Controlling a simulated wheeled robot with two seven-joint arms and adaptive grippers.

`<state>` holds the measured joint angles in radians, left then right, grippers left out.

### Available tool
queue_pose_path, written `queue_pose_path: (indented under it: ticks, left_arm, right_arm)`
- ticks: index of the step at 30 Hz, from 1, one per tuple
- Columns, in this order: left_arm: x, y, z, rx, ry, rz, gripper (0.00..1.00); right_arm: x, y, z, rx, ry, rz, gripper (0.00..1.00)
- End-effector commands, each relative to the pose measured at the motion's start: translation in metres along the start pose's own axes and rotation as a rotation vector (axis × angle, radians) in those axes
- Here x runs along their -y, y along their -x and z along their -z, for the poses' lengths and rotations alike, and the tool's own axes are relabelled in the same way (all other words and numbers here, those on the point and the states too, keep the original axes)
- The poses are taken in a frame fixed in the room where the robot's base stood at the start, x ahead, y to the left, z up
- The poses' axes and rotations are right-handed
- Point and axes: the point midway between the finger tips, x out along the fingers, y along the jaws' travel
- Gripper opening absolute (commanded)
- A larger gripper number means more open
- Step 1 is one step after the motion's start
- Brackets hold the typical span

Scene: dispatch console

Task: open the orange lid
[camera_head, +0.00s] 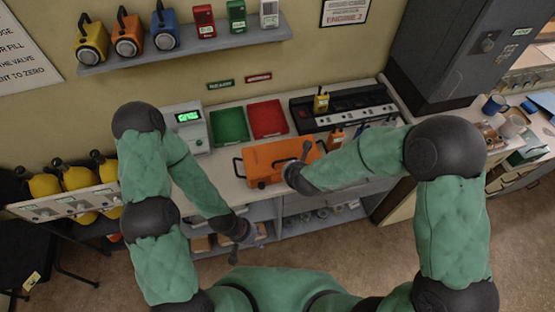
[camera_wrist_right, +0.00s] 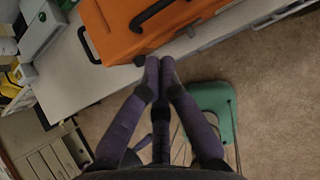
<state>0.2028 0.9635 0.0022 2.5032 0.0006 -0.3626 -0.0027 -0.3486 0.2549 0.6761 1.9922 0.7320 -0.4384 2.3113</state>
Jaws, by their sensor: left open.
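The orange case (camera_head: 262,160) sits on the counter with its orange lid down. In the right wrist view the case (camera_wrist_right: 115,38) shows a dark handle (camera_wrist_right: 152,14) and dark fittings along its edges. My right gripper (camera_head: 299,163) is at the right part of the case in the head view. In the right wrist view its fingertips (camera_wrist_right: 161,66) are together at the case's near edge, with nothing seen between them; contact is unclear. My left gripper (camera_head: 243,243) is open and empty, below the counter's front edge, left of and nearer than the case.
A green tray (camera_head: 229,126) and a red tray (camera_head: 268,119) lie behind the case. A device with a green display (camera_head: 189,122) stands left. A black charger rack (camera_head: 345,108) with radios is at the back right. Open shelves (camera_head: 320,214) are below the counter.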

Motion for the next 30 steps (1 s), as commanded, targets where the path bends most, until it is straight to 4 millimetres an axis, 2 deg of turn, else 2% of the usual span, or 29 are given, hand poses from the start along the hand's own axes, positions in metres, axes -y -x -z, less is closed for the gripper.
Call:
queue_pose_path:
  ticks: [5, 18, 24, 30]
  left_arm:
    - [0.0, -0.002, -0.001, 0.002, 0.0, 0.0, 0.43]
    - [0.0, 0.001, 0.0, 0.001, 0.0, 0.0, 0.43]
    - [-0.001, 0.002, 0.0, 0.001, 0.0, 0.0, 0.43]
    - [-0.001, 0.002, 0.0, 0.001, 0.0, 0.0, 0.43]
  right_arm:
    - [0.0, -0.016, 0.002, -0.003, -0.002, 0.001, 0.0]
    - [0.0, -0.075, 0.001, -0.002, 0.001, 0.0, 0.0]
    - [0.0, -0.092, 0.001, -0.002, 0.001, 0.0, 0.0]
    - [0.0, -0.099, 0.001, 0.0, 0.001, 0.0, 0.0]
